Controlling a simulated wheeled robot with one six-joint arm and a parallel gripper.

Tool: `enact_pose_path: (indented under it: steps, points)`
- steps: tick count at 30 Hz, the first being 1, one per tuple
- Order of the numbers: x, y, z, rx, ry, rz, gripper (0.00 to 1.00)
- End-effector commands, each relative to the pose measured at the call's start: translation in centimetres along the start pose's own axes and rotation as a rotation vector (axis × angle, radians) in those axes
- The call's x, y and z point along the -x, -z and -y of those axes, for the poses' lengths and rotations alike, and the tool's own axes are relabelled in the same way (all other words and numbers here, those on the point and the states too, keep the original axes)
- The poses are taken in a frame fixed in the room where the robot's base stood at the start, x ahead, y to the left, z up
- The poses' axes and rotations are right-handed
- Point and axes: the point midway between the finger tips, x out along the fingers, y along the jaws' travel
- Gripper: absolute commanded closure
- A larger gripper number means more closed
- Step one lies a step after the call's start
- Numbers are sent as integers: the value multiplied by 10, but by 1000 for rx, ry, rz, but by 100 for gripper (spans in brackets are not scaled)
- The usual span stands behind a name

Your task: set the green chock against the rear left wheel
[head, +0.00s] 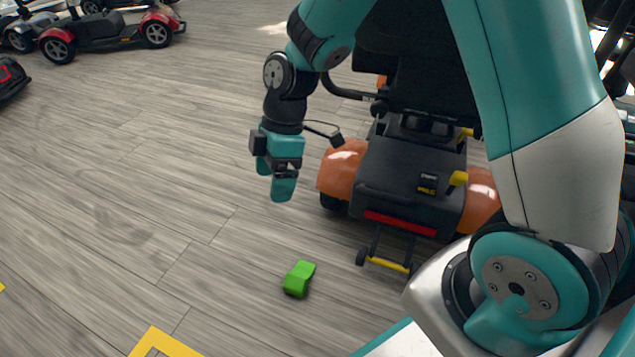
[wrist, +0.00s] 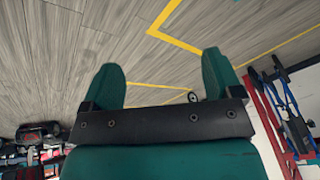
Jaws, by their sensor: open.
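The green chock (head: 299,279) lies on the wood-plank floor in the head view, behind and to the left of an orange scooter (head: 400,185) seen from its rear. The scooter's rear left wheel (head: 334,201) shows only in part, dark under the orange fender. My gripper (head: 275,188) hangs above the floor to the left of that fender, pointing down, higher than the chock and apart from it. In the wrist view my gripper (wrist: 165,80) is open, with nothing between its two teal fingers. The chock is not visible in the wrist view.
Small anti-tip wheels with a yellow bar (head: 388,264) stick out behind the scooter, right of the chock. Red scooters (head: 95,30) stand at the far left. Yellow floor lines (head: 160,343) lie at the bottom. The floor left of the chock is clear.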

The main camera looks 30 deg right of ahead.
Motion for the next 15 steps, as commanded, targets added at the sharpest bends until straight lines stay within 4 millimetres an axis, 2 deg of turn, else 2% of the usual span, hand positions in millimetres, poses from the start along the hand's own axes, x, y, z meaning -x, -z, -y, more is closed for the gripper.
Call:
enact_pose_path:
  steps: [1,6,9,12,15]
  points:
    - [24,13,21,-75,-22,-8,15]
    - [78,36,101,-391,-59,-39,15]
    - [96,39,144,-553,-73,-59,15]
    - [105,39,176,-678,-80,-77,15]
    - [108,36,196,-760,-84,-89,15]
